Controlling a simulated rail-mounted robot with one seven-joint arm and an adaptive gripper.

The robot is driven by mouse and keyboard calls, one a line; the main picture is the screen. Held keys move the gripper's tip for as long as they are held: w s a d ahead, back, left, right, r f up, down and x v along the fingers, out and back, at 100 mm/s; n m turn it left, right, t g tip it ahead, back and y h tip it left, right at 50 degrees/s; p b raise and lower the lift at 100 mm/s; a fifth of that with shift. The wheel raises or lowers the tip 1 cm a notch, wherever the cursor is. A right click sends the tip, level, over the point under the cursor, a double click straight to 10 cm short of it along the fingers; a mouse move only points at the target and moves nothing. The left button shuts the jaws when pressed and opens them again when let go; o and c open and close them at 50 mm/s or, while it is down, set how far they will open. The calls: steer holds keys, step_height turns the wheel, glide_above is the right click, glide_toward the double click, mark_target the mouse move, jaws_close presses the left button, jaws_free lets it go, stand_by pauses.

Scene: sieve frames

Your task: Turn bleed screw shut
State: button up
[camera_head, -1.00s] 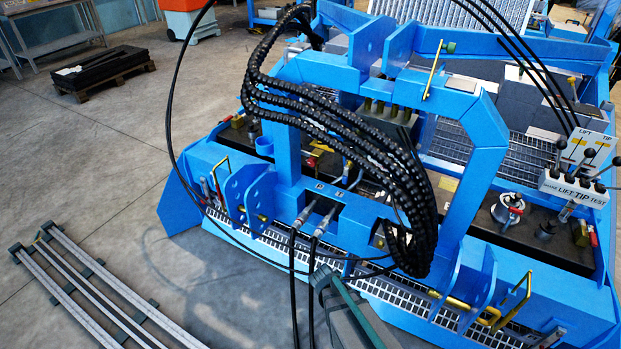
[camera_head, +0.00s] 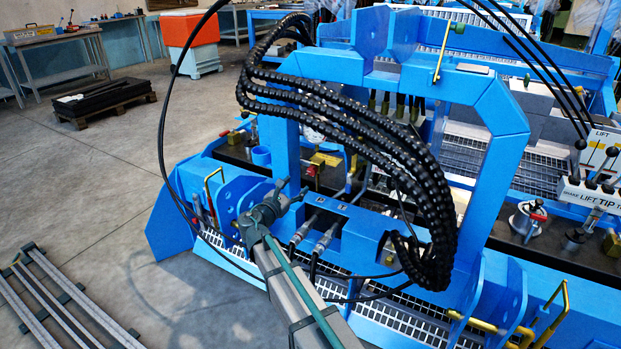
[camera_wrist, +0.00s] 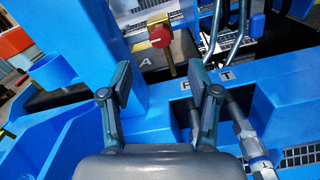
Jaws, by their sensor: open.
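In the head view a small red part (camera_head: 311,170) sits by brass fittings behind the blue front beam. My gripper (camera_head: 291,191) is over the beam's left part. In the wrist view my gripper (camera_wrist: 161,86) has its two fingers wide apart with nothing between them. The knob is ahead of the gap, apart from both fingers.
A blue upright (camera_wrist: 82,50) stands close left of the fingers, with a blue cup (camera_wrist: 52,72) beside it. Hose couplings (camera_head: 325,240) rise from the beam right of my gripper. A thick black hose bundle (camera_head: 430,200) arches over the frame.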

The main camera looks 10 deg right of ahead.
mark_target(311, 172)
steer(key=b+x, duration=0.2)
steer(key=x, duration=0.8)
steer(key=shift+w+d, duration=0.15)
steer(key=shift+d, duration=0.1)
steer(key=c, duration=1.2)
steer(key=shift+o, duration=0.2)
